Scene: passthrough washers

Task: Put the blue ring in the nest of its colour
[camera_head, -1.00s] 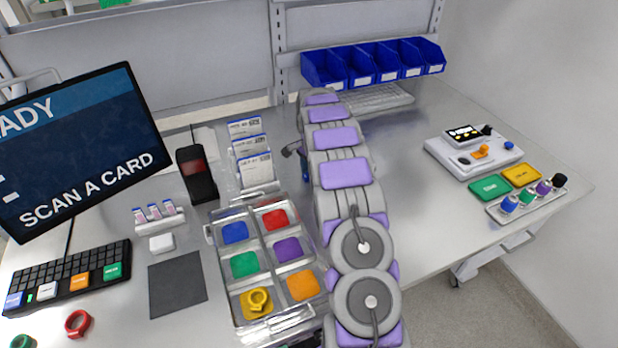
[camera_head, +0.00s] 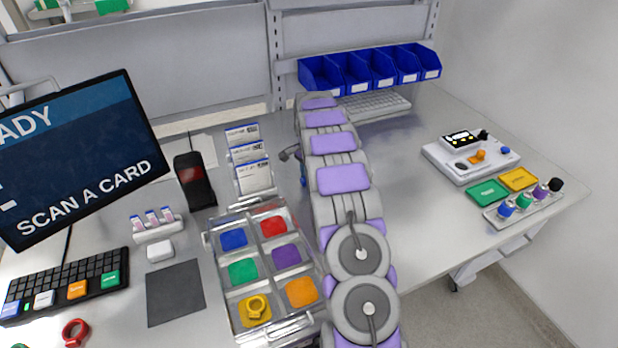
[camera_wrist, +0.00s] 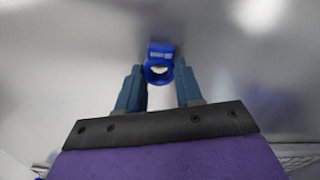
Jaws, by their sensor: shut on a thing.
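The blue ring (camera_wrist: 160,51) is held between the fingertips of my gripper (camera_wrist: 159,78) in the wrist view, over a blurred pale surface. In the head view my arm hides most of the gripper, and I cannot make out the ring. The clear tray (camera_head: 213,262) stands left of my arm and holds coloured nests. The blue nest (camera_head: 233,238) is at its back left and looks empty.
Red (camera_head: 273,226), green (camera_head: 242,271), purple (camera_head: 286,255) and orange (camera_head: 301,291) nests look empty. A yellow ring (camera_head: 256,306) sits in the front-left nest. Card holders (camera_head: 251,165) and a scanner (camera_head: 195,180) stand behind the tray. A red ring (camera_head: 75,332) lies front left.

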